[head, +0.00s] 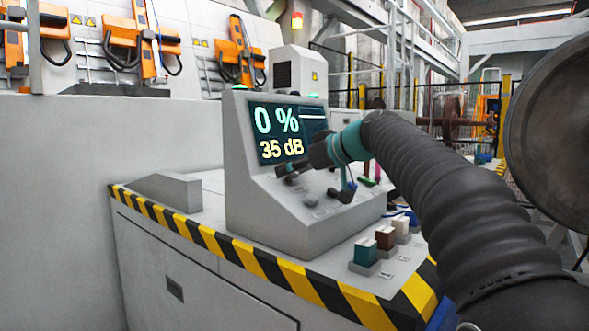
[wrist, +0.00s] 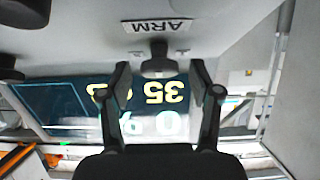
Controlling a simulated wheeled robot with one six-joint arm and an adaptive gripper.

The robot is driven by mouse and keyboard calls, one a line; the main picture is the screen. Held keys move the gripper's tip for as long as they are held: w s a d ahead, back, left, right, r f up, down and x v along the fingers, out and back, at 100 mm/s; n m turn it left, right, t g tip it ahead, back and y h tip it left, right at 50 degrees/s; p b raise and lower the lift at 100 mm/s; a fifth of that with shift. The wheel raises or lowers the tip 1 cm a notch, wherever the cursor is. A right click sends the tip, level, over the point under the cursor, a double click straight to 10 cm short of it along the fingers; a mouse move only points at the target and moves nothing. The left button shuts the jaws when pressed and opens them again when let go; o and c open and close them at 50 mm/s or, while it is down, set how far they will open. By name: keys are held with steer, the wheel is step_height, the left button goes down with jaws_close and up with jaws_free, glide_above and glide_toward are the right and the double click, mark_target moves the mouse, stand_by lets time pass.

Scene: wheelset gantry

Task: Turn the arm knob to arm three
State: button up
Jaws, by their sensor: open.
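My gripper (wrist: 159,72) is open, with one dark finger on each side of the knob and a visible gap to both. In the head view my gripper (head: 291,170) reaches the upper left of the console face, and its fingers largely hide this knob. The knob's pointer and position marks cannot be made out.
The console (head: 262,215) has a screen (head: 280,133) showing 0 % and 35 dB. Other dark controls, including a grey knob (head: 311,200), are close by.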

steer(key=c, duration=1.1)
